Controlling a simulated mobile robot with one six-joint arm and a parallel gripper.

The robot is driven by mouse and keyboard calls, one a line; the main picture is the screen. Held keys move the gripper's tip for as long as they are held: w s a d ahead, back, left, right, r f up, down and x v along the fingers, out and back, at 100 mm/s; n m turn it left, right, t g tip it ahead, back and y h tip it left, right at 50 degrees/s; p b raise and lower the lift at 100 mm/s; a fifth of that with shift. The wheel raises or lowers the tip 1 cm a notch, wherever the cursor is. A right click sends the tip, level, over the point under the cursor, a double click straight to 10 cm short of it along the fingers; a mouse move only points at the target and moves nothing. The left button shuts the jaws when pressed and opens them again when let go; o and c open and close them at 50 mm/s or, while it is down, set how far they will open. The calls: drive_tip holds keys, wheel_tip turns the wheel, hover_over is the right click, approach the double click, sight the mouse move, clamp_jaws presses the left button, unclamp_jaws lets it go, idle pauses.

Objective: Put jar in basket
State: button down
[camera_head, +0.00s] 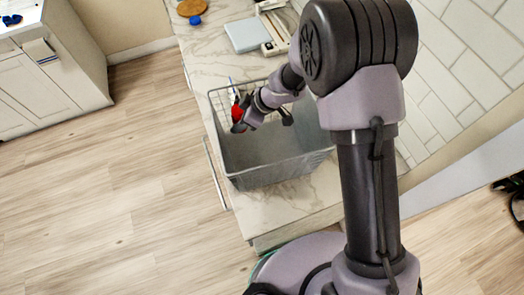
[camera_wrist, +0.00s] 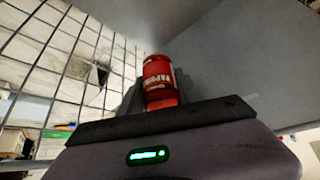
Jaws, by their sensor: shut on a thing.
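The jar (camera_wrist: 158,80) is red with pale lettering and shows upright in the middle of the wrist view, between the fingers of my gripper (camera_wrist: 158,98). In the head view the red jar (camera_head: 237,112) is partly hidden by my gripper (camera_head: 246,118), which is shut on it. The basket (camera_head: 262,172) is a grey wire-mesh bin with a solid-looking inside, standing on the marble counter. My gripper and the jar are over the basket's back left part, near its mesh wall. I cannot tell how far the jar is above the basket floor.
The marble counter (camera_head: 212,50) extends behind the basket. A white scale-like object (camera_head: 245,35) and a brown round board (camera_head: 191,8) lie at the back. Basket walls (camera_wrist: 75,60) stand close around my gripper. Open wooden floor lies left.

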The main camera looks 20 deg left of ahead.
wheel_tip(320, 180, down, 9)
drive_tip(key=b, duration=0.3)
drive_tip(key=shift+r, duration=0.2)
drive_tip(key=shift+f, duration=0.1)
drive_tip(key=c, duration=1.1)
unclamp_jaws()
